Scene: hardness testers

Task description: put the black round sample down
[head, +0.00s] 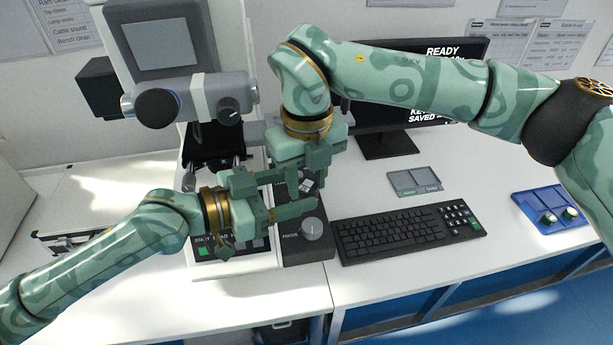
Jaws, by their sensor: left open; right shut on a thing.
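My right gripper (305,185) comes down from above over the control panel in front of the hardness tester (205,95). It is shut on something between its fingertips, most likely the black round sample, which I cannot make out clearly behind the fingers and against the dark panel. My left gripper (293,193) comes in from the left, low over the tester's front. Its fingers are apart and point right, close to the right gripper's fingertips. I cannot tell whether the two grippers touch.
The focus knob (312,229) stands just below the grippers. A keyboard (405,232), a small grey two-part tray (416,178) and a monitor (385,146) are to the right. A blue tray (535,197) with two round samples lies at far right. White bench around the grey tray is clear.

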